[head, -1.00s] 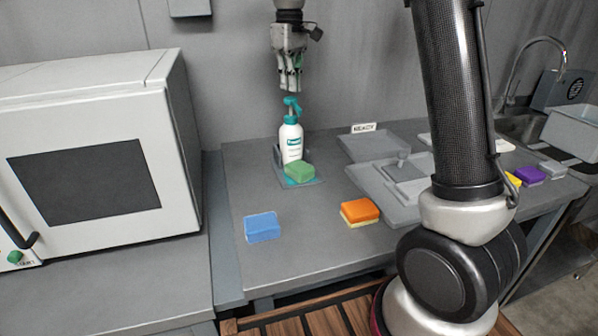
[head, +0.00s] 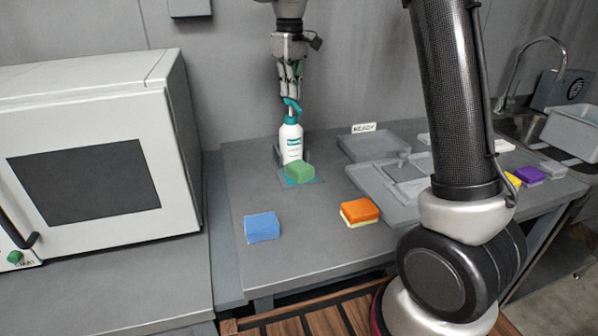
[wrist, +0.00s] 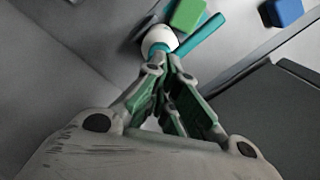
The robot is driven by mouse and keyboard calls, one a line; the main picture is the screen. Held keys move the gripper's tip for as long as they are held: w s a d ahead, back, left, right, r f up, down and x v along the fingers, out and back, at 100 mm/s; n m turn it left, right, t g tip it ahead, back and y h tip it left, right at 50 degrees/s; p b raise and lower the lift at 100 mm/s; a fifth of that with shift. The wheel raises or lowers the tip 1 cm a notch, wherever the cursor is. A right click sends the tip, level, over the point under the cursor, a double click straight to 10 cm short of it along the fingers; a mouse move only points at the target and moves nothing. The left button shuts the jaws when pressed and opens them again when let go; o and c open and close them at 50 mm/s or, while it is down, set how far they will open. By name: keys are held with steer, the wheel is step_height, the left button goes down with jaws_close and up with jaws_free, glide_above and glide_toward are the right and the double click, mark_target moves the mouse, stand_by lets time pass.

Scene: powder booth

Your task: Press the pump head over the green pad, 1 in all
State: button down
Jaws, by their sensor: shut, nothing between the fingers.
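A white pump bottle (head: 290,146) with a teal pump head (head: 291,108) stands upright at the back of the grey bench. A green sponge (head: 300,172) lies in front of it on a teal-green pad (head: 303,182). My gripper (head: 291,99) is shut and empty, pointing down, with its fingertips at the top of the pump head; I cannot tell whether the pump head is pushed down. In the wrist view the fingertips (wrist: 169,62) overlap the pump head, and its teal nozzle (wrist: 201,36) reaches toward the upper right, beside the green sponge.
A blue sponge (head: 262,227) and an orange sponge (head: 360,212) lie nearer the front. Grey trays (head: 370,146) and a small sign (head: 364,128) are to the right. A white oven-like box (head: 95,150) stands left. The bench front between the sponges is clear.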

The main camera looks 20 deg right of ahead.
steer(key=shift+f, duration=1)
steer(key=shift+r, duration=1.95)
step_height(320, 180, up, 6)
